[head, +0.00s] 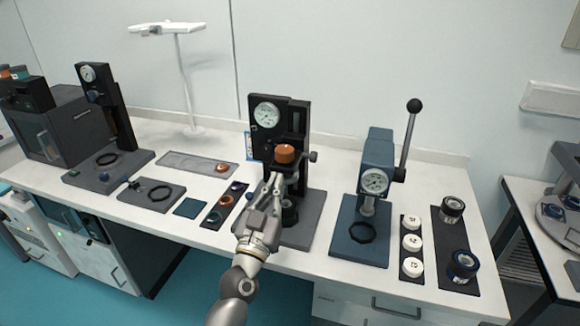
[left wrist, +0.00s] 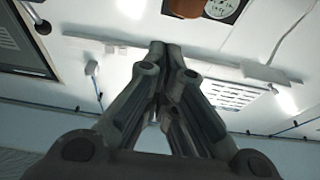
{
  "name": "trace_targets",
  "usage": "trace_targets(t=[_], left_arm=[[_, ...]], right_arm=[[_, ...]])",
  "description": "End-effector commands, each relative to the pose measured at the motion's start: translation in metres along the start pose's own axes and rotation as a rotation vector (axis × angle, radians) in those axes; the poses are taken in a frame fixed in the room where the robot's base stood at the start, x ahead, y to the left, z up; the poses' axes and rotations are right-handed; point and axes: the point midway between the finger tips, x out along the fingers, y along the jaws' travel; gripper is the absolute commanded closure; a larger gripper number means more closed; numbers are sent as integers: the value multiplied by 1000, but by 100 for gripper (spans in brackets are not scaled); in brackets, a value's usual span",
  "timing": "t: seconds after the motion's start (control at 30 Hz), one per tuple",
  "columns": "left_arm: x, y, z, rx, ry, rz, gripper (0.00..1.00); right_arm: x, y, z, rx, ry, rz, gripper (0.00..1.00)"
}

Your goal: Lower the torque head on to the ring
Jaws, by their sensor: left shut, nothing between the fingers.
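The centre stand has a black column with a white dial (head: 266,114) and an orange knob (head: 284,153), which looks like the torque head. A dark round part (head: 289,211) sits below on the grey base; my arm partly covers it, and I cannot tell whether it is the ring. My left gripper (head: 273,182) is shut and empty, just in front of and below the knob. I cannot tell whether it touches the stand. The left wrist view shows the closed fingers (left wrist: 162,58), with the orange knob (left wrist: 187,8) at the top edge. My right gripper is not in view.
A blue lever press (head: 375,181) stands to the right, beside a strip of white round pieces (head: 412,243) and dark jars (head: 463,265). A strip of coloured rings (head: 225,203) lies to the left. Another dial stand (head: 103,108) is farther left. Bare white table lies between the stations.

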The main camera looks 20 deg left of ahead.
Motion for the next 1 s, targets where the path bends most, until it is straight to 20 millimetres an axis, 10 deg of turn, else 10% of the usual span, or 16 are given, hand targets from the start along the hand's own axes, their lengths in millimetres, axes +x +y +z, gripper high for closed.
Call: trace_targets(t=[0.37,0.83,1.0], left_arm=[[14,0,-1,0,-1,2,100],[103,1,-1,2,-2,3,100],[91,0,28,5,-6,4,100]], right_arm=[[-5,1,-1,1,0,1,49],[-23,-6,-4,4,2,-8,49],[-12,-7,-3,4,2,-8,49]])
